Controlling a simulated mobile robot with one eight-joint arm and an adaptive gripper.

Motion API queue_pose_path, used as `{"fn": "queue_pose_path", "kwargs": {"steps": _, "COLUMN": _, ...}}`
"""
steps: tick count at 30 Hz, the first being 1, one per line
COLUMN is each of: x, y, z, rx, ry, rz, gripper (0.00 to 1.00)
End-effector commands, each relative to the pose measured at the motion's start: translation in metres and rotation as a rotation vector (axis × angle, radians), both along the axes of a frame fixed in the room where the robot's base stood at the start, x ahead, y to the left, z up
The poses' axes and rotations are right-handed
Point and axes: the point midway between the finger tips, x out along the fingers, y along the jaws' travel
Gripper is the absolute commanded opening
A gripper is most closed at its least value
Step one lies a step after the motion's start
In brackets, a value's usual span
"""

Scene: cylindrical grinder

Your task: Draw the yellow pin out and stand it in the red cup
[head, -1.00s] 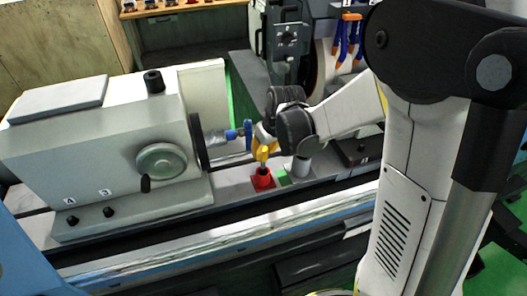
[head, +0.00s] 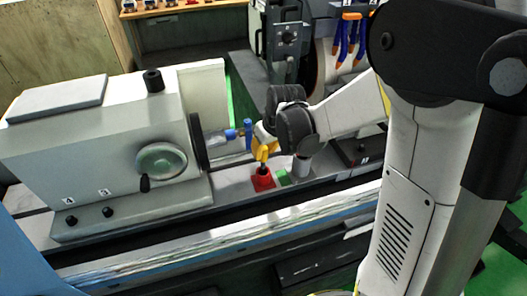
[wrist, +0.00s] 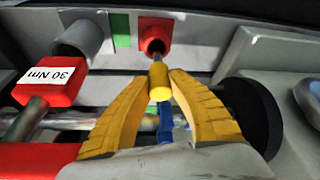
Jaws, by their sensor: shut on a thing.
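The yellow pin (wrist: 159,82) has a yellow head and a grey shank. My gripper (wrist: 160,88) is shut on its head, with a yellow finger on each side. In the wrist view the shank points at the mouth of the red cup (wrist: 155,37). In the head view my gripper (head: 263,150) is just above the red cup (head: 262,182), with the pin's dark shank upright between them. The shank's lower end is at the cup's mouth; I cannot tell how deep it reaches inside.
A grey cylinder (head: 301,166) and a green patch (head: 283,178) are right of the cup. The headstock (head: 110,140) stands to the left. A blue handle (head: 247,134) is close behind my fingers.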

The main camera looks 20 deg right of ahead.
Motion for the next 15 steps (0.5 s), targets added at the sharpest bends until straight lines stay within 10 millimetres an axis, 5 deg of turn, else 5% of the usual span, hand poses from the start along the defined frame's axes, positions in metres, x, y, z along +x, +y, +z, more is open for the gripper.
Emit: {"fn": "queue_pose_path", "kwargs": {"steps": 15, "x": 0.0001, "y": 0.0, "z": -0.0056, "rx": 0.0, "ry": 0.0, "rz": 0.0, "gripper": 0.0}}
